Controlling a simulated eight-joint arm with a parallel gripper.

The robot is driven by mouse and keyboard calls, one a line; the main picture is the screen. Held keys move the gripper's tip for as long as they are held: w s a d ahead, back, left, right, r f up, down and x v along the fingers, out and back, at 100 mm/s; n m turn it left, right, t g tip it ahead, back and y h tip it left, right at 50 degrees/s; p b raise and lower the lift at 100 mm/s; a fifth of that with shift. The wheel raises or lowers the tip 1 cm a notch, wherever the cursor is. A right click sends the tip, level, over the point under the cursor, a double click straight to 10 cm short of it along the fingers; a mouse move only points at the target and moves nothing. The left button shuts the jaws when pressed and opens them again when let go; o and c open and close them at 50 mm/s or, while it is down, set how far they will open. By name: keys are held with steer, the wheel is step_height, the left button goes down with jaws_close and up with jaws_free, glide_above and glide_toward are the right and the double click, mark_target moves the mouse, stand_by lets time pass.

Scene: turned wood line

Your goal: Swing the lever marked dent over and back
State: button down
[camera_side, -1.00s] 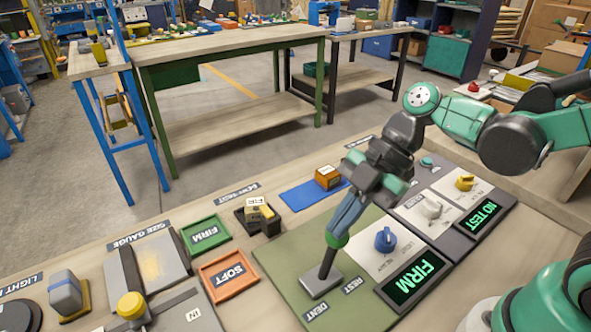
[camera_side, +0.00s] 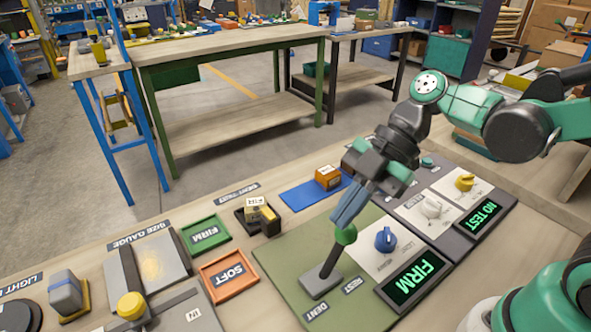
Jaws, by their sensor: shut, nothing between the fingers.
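The lever is a dark rod (camera_side: 328,262) with a green ball knob (camera_side: 346,234), rising from a grey base block (camera_side: 320,284) on a green panel (camera_side: 290,262). It leans to the right. A DENT label (camera_side: 317,311) and a REST label (camera_side: 354,285) lie in front of the base. My gripper (camera_side: 341,220) is shut and empty, pointing down with its blue-grey fingers right at the knob. The fingertips appear to touch the knob, but I cannot tell for sure. The display (camera_side: 414,280) beside the lever reads FIRM.
A blue dial (camera_side: 385,239) sits right of the lever, with a white dial (camera_side: 431,207) and a yellow dial (camera_side: 465,183) farther back by a NO TEST display (camera_side: 481,216). FIRM (camera_side: 206,234) and SOFT (camera_side: 229,276) trays lie left. An orange block (camera_side: 327,177) sits on a blue mat (camera_side: 297,197).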

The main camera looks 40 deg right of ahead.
steer(key=a+r+v, duration=0.1)
steer(key=a+v, duration=0.1)
steer(key=v, duration=0.9)
steer(key=shift+s+r, duration=0.35)
steer(key=shift+r, duration=0.15)
steer(key=w+d+f+m+t+h, duration=0.1)
steer(key=d+f+m+t+h, duration=0.1)
steer(key=m, duration=0.8)
steer(key=w+d+f+m+t+h, duration=0.2)
steer(key=d+f+m+t+h, duration=0.1)
steer(key=f+m, duration=0.4)
steer(key=m+t+h, duration=0.1)
steer(key=m+h, duration=0.1)
steer(key=m, duration=0.1)
steer(key=shift+w+f+t+h, duration=0.3)
steer(key=shift+f+h, duration=0.1)
